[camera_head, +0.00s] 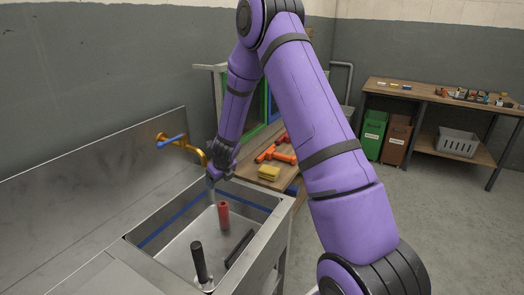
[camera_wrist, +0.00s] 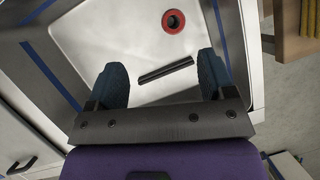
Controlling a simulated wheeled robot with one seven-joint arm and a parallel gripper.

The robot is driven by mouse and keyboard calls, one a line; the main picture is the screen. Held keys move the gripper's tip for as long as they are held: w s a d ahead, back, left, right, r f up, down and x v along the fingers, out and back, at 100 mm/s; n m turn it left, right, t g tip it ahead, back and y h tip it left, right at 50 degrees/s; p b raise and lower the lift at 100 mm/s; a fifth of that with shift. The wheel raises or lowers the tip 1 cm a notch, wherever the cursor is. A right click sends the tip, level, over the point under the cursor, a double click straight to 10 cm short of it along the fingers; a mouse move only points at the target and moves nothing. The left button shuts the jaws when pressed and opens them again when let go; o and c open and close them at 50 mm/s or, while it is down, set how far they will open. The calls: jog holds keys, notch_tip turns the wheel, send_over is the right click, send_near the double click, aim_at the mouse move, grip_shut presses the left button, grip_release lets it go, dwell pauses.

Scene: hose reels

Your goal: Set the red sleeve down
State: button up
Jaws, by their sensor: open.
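The red sleeve (camera_head: 223,215) stands upright on the floor of the metal sink (camera_head: 181,240). In the wrist view it shows from above as a red ring (camera_wrist: 173,21) with a dark centre, beyond my fingertips. My gripper (camera_wrist: 166,82) is open, its two blue fingers wide apart with nothing between them but the sink floor and part of a black bar lying below. In the head view my gripper (camera_head: 211,184) hangs above the sink, near the sleeve and apart from it.
A black upright handle (camera_head: 199,262) stands in the sink near its front, and a black bar (camera_head: 239,248) lies beside it. A brass tap (camera_head: 181,143) with a blue lever juts from the wall. A yellow sponge (camera_head: 269,173) and orange pieces (camera_head: 275,152) lie on the bench behind the sink.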

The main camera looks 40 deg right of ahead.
jog(key=s+a+r+n+y, duration=0.1)
jog(key=s+a+r+n, duration=0.2)
jog(key=s+r+n, duration=0.45)
jog(key=s+a+r+n, duration=0.3)
jog(key=r+n, duration=0.2)
jog(key=r, duration=0.6)
jog(key=s+a+r+n+y, duration=0.1)
jog(key=s+a+r+n, duration=0.2)
jog(key=s+r+n, duration=0.75)
jog(key=s+n, duration=0.1)
jog(key=s, duration=0.3)
jog(key=s+r+n+h, duration=0.1)
jog(key=s+r+n, duration=0.2)
jog(key=s+n, duration=0.2)
jog(key=s+r+n+h, duration=0.1)
jog(key=s+r+n, duration=0.2)
jog(key=s, duration=0.7)
jog(key=shift+s+d+n, duration=0.4)
jog(key=shift+n, duration=0.7)
